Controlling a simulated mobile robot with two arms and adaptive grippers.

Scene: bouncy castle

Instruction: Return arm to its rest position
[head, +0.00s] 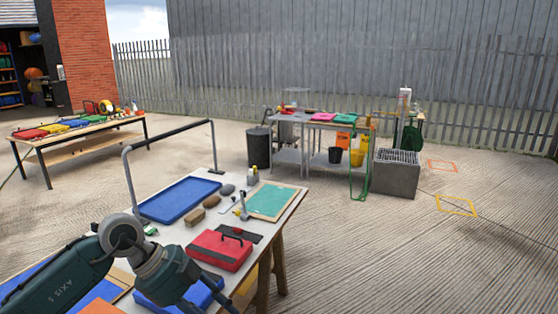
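One of my arms, dark green and grey, comes in at the lower left, bent at a grey joint, over the near end of the work table (268,240). Its far part points down toward the bottom edge. No gripper fingers show in the head view, so I cannot see whether either gripper holds anything. My other arm is out of view. My arm hides part of the table's near end.
The table carries a blue tray (180,199), a red case (220,251), a green board (272,201), brown blocks (204,209) and a metal frame (128,178). Another table (90,135) stands at left, and benches (322,126) stand behind. Paving at right is mostly clear.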

